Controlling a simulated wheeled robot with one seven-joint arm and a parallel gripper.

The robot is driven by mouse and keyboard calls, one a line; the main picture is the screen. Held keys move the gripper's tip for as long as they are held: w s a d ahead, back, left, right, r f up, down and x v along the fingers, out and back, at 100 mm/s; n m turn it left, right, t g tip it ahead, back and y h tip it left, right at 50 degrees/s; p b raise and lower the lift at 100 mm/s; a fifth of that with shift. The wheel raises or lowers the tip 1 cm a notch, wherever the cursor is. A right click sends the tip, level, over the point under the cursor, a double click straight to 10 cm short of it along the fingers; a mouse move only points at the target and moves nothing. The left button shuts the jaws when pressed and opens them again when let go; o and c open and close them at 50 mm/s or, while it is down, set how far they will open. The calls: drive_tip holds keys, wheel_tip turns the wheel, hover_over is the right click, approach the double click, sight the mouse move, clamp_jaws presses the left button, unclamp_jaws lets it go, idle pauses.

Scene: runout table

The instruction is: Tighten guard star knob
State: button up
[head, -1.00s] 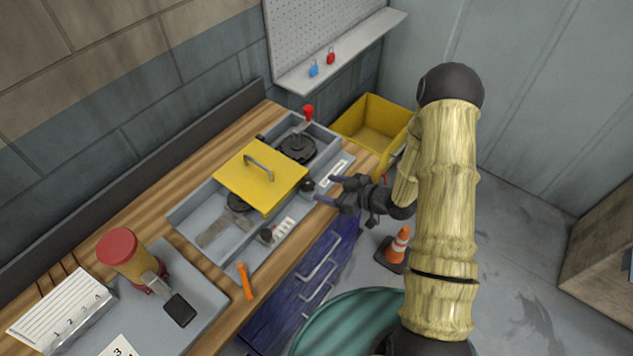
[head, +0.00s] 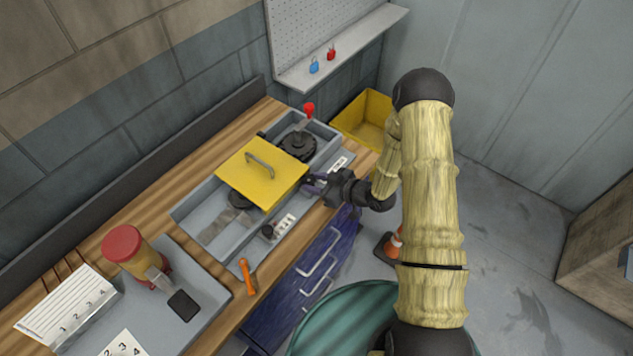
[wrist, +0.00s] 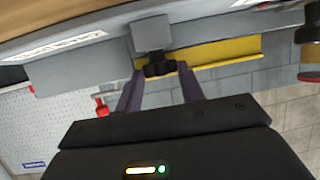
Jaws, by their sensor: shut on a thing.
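The yellow guard (head: 258,178) with a grey handle lies over the middle of the grey runout tray (head: 195,206). The black star knob (wrist: 160,66) shows in the wrist view on a grey block in front of the yellow guard (wrist: 225,50). In the head view my gripper hides most of the knob. My gripper (head: 316,183) reaches the guard's right corner from the right side. In the wrist view my gripper (wrist: 160,74) has its two purple fingers on either side of the star knob, shut on it.
A lever with a red ball (head: 309,108) stands behind the guard. A second dark knob (head: 268,231) sits on the tray's front. An orange-handled tool (head: 247,276) lies on the bench edge. A yellow bin (head: 365,118) is beyond the bench.

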drive_tip(key=shift+f+m+h+b, duration=0.1)
drive_tip(key=shift+m+h+b, duration=0.2)
drive_tip(key=shift+m+b, duration=0.1)
drive_tip(key=m+t+b, duration=0.1)
drive_tip(key=t+h+b, duration=0.1)
drive_tip(key=m+h+b, duration=0.1)
drive_tip(key=shift+s+a+f+m+t, duration=0.1)
drive_tip(key=shift+s+a+m+t, duration=0.2)
drive_tip(key=shift+s+t, duration=0.1)
drive_tip(key=shift+s+a+m+t+h+b, duration=0.15)
drive_tip(key=shift+m+t+h+b, duration=0.3)
drive_tip(key=shift+m+h+b, duration=0.25)
drive_tip(key=shift+w+a+m+t+h+b, duration=0.1)
drive_tip(key=shift+m+t+h+b, duration=0.4)
drive_tip(key=shift+m+h, duration=0.25)
drive_tip(key=shift+r, duration=0.2)
drive_tip(key=o, duration=1)
drive_tip(key=shift+d, duration=0.1)
drive_tip(key=shift+c, duration=0.2)
drive_tip(key=shift+s, duration=0.1)
drive_tip(key=shift+r, duration=0.15)
